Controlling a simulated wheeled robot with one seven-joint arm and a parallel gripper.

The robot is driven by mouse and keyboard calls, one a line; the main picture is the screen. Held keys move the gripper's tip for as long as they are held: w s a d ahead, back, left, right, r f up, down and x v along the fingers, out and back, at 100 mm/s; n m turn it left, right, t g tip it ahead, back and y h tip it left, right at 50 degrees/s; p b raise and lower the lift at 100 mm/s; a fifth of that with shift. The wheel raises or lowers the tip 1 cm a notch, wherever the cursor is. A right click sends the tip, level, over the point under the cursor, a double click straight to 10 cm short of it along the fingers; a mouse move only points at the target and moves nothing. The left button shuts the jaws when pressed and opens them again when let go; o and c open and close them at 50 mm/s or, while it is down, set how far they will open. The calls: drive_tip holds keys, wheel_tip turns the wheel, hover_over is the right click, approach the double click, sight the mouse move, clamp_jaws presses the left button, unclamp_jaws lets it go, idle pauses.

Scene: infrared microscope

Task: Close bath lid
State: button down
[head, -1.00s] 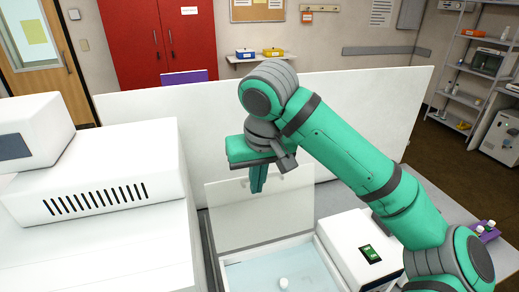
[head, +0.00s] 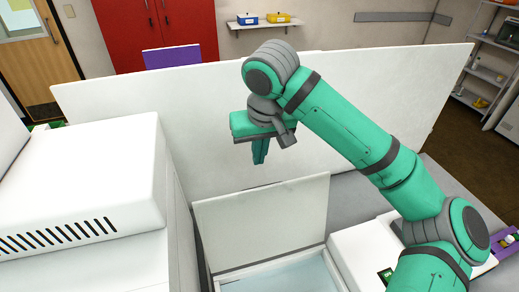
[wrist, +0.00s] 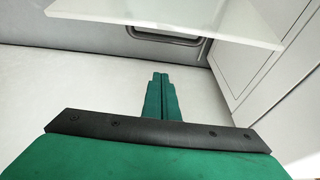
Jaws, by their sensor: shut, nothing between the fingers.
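The bath lid (head: 262,222) is a pale, see-through panel standing raised at the back of the bath. The bath (head: 285,278) shows at the bottom of the head view, with pale blue water inside, and most of it is cut off. My gripper (head: 260,158) is shut and empty, pointing down, a little above the top edge of the lid in the head view. In the wrist view my shut fingers (wrist: 159,78) point ahead, and a pale translucent panel (wrist: 190,20), which looks like the lid, crosses the top, apart from the fingertips.
A large white instrument (head: 80,185) with vent slots stands left of the bath. A white partition (head: 120,110) runs behind the bench. A white box with a green display (head: 385,274) is right of the bath. A purple rack (head: 505,242) sits farther right.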

drive_tip(key=shift+s+d+f, duration=0.1)
drive_tip(key=shift+s+f, duration=0.3)
drive_tip(key=shift+f, duration=0.5)
drive_tip(key=shift+s+d+f, duration=0.1)
drive_tip(key=shift+s+f, duration=0.3)
drive_tip(key=shift+f, duration=0.5)
drive_tip(key=shift+s+d+f, duration=0.1)
drive_tip(key=shift+s+f, duration=0.3)
drive_tip(key=shift+f, duration=0.5)
